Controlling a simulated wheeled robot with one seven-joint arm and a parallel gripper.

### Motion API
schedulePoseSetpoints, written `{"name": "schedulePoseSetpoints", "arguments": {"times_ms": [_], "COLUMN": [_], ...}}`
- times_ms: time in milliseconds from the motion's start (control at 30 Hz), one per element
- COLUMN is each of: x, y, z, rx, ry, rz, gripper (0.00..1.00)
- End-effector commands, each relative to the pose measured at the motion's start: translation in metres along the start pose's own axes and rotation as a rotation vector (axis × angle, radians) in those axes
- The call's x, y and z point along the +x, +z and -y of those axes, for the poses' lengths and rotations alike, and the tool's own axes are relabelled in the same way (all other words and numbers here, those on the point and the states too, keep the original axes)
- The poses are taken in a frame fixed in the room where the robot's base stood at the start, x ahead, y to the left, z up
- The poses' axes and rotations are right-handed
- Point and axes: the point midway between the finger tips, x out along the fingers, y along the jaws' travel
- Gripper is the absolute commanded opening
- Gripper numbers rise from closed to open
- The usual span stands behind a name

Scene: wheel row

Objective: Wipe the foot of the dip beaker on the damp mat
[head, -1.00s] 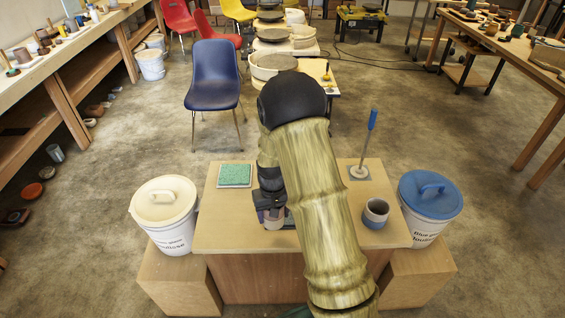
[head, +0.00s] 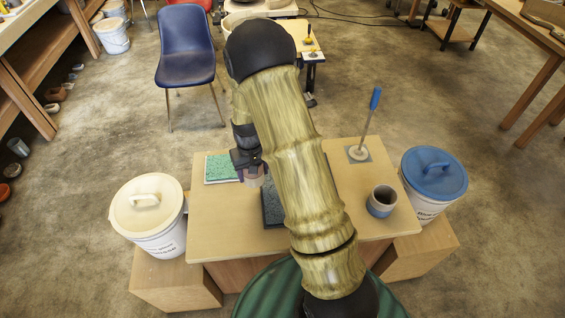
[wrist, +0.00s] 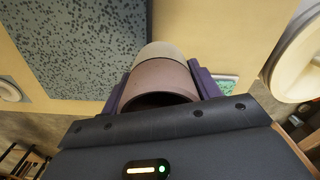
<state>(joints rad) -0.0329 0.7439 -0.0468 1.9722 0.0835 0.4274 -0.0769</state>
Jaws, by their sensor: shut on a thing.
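My gripper (head: 250,166) is shut on a pinkish-brown cylindrical beaker (wrist: 160,82). Its open rim faces the wrist camera and its far part is pale. In the head view the beaker (head: 256,179) shows just below my jaws, at the right edge of the green mat (head: 220,169) on its white base. A dark blue-grey speckled mat (head: 271,212) lies to the right and nearer, partly hidden by my arm; it fills the upper left of the wrist view (wrist: 85,40). I cannot tell which mat is the damp one, nor the beaker's exact height.
A grey-blue cup (head: 381,201) and an upright blue-handled tool (head: 368,122) on a square base stand on the table's right side. A white lidded bucket (head: 148,215) flanks the table at left, a blue-lidded one (head: 434,182) at right. The table's front left is bare.

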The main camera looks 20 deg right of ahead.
Motion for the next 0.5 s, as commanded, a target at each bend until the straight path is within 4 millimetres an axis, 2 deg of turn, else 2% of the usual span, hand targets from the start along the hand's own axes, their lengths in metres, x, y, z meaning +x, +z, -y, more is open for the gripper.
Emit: {"name": "schedulePoseSetpoints", "arguments": {"times_ms": [267,500], "x": [-0.002,-0.011], "y": [0.000,0.002], "z": [-0.002,-0.021], "rx": [0.000,-0.041], "ry": [0.000,0.000], "rz": [0.000,0.003], "gripper": [0.33,0.33]}}
